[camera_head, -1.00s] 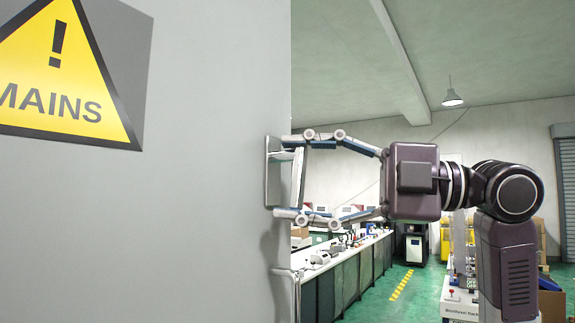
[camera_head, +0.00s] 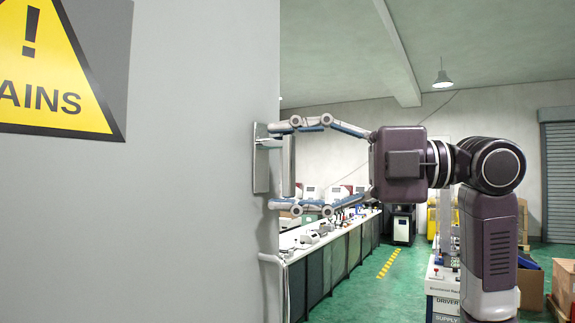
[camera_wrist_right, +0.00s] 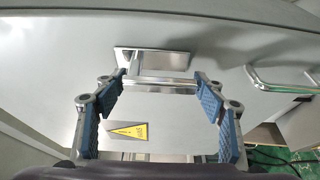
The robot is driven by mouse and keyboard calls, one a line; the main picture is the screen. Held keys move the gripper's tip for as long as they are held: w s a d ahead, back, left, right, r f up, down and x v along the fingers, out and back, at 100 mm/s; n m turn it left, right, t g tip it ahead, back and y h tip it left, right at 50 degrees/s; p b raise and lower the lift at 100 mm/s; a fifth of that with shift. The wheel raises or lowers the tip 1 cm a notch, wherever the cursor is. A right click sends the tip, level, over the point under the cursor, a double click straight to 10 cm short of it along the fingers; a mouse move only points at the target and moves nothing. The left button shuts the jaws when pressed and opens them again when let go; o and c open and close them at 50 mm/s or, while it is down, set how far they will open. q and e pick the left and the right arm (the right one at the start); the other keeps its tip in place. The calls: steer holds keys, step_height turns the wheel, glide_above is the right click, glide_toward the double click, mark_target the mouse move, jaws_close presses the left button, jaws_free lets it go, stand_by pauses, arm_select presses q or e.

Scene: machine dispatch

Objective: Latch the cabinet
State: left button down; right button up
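The grey cabinet (camera_head: 160,220) fills the left of the head view, with a yellow MAINS warning sign (camera_head: 50,75) at its upper left. A metal latch handle on a plate (camera_head: 261,160) is at the cabinet's right edge; its plate also shows in the right wrist view (camera_wrist_right: 157,60). My right gripper (camera_head: 272,165) is open, with its fingertips above and below the handle, close to the cabinet face. In the right wrist view the handle bar runs between the two blue-padded fingers (camera_wrist_right: 160,85). I cannot tell whether they touch it. My left gripper is not in view.
A second bar handle (camera_wrist_right: 283,80) is on the right in the wrist view. Behind the cabinet, a long workbench (camera_head: 335,255) holds small equipment. Green floor (camera_head: 395,285) lies open beside it. Boxes and a pallet (camera_head: 562,290) are at the far right.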

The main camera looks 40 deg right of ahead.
steer(key=o, duration=0.3)
steer(key=shift+d, duration=0.1)
steer(key=v, duration=1.2)
stand_by(0.3)
